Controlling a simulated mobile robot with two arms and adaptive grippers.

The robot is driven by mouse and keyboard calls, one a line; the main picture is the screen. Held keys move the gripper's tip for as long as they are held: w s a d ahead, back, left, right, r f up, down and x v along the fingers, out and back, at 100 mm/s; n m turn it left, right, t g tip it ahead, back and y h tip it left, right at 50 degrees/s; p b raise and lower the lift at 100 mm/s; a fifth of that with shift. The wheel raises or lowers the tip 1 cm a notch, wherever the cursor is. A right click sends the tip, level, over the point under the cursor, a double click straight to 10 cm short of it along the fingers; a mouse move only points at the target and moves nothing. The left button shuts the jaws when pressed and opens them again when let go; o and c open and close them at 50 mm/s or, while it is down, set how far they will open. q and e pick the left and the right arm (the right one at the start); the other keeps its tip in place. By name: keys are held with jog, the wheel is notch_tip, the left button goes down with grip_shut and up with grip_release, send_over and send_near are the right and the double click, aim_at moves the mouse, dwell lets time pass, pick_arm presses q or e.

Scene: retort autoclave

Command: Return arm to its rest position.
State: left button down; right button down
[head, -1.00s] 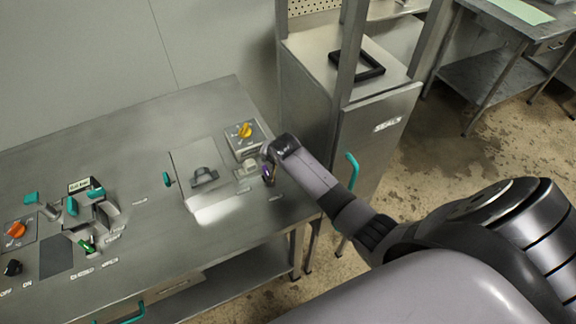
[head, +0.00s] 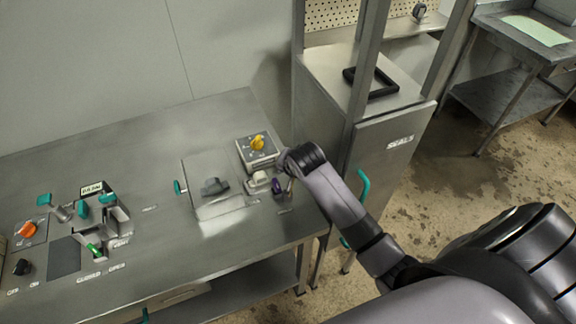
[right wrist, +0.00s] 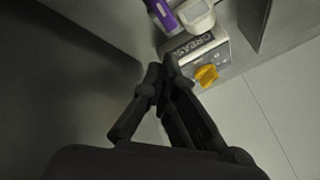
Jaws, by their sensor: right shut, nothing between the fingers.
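My right arm reaches in from the right over the right end of the steel bench (head: 150,225). In the head view its wrist (head: 303,158) largely hides the gripper (head: 290,188), which points down just right of a small purple item (head: 277,186). In the right wrist view the fingers (right wrist: 165,68) are shut with nothing between them. The purple item (right wrist: 162,14) and a white item (right wrist: 196,14) lie beyond the fingertips, beside the grey box (right wrist: 205,52) with a yellow knob (right wrist: 206,75). My left gripper is not in view.
A tall cabinet marked SEALS (head: 385,165) with a teal handle (head: 364,184) stands close right of the bench. A black square frame (head: 371,83) lies on it. Teal-handled fittings (head: 92,215) and an orange knob (head: 27,229) are at the bench's left.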

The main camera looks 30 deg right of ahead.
jog(key=s+a+r+n+g+y, duration=0.15)
jog(key=s+a+n, duration=0.4)
jog(key=s, duration=0.95)
jog(key=s+a+n+g, duration=0.25)
jog(key=s+n, duration=0.55)
jog(key=s, duration=0.7)
notch_tip(320, 180, down, 30)
jog(key=s+g+b, duration=0.1)
jog(key=s+b, duration=0.1)
jog(key=b, duration=0.1)
jog(key=s+d+f+g+b, duration=0.1)
jog(key=s+d+f+b, duration=0.1)
jog(key=s+f, duration=1.4)
jog(key=shift+d+f, duration=0.55)
jog(key=shift+f, duration=0.2)
